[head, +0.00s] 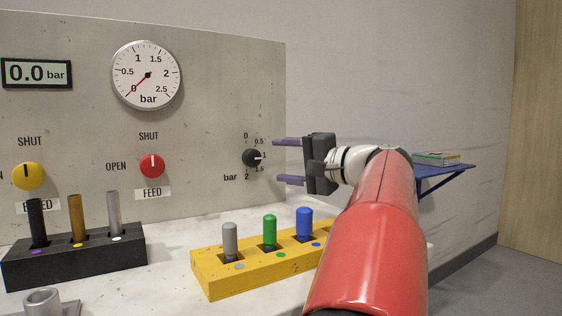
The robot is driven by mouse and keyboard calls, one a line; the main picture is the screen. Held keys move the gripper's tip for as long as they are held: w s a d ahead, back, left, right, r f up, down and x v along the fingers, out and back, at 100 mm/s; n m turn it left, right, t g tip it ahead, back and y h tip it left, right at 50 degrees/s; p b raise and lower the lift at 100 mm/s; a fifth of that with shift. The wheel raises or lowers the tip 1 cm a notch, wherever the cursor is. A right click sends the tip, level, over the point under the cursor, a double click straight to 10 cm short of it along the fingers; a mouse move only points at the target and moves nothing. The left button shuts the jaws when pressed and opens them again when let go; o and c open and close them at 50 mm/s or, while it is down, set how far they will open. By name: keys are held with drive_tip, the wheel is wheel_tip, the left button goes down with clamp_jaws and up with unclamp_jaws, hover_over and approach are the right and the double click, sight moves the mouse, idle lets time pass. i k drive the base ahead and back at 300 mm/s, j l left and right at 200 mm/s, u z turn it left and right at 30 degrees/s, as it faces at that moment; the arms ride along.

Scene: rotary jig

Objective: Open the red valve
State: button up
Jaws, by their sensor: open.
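The red valve (152,166) is a round knob on the upright grey panel. It has SHUT printed above it, OPEN to its left and a FEED label below. Its white pointer mark points up, toward SHUT. My gripper (289,161) is open and empty. Its two purple fingers point left, one above the other, just right of the black dial knob (251,158) near the panel's right edge. The gripper is well to the right of the red valve and apart from it.
The gauge (146,75) needle rests at 0, and the display (37,73) reads 0.0 bar. A yellow valve (28,176) is at left. A black block (75,262) and a yellow block (212,279) hold upright pegs below the panel. A blue shelf (440,178) is at right.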

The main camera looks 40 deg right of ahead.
sight(152, 166)
drive_tip(key=k+l, duration=0.1)
drive_tip(key=k, duration=0.4)
drive_tip(key=k+l, duration=0.15)
drive_tip(key=k, duration=0.35)
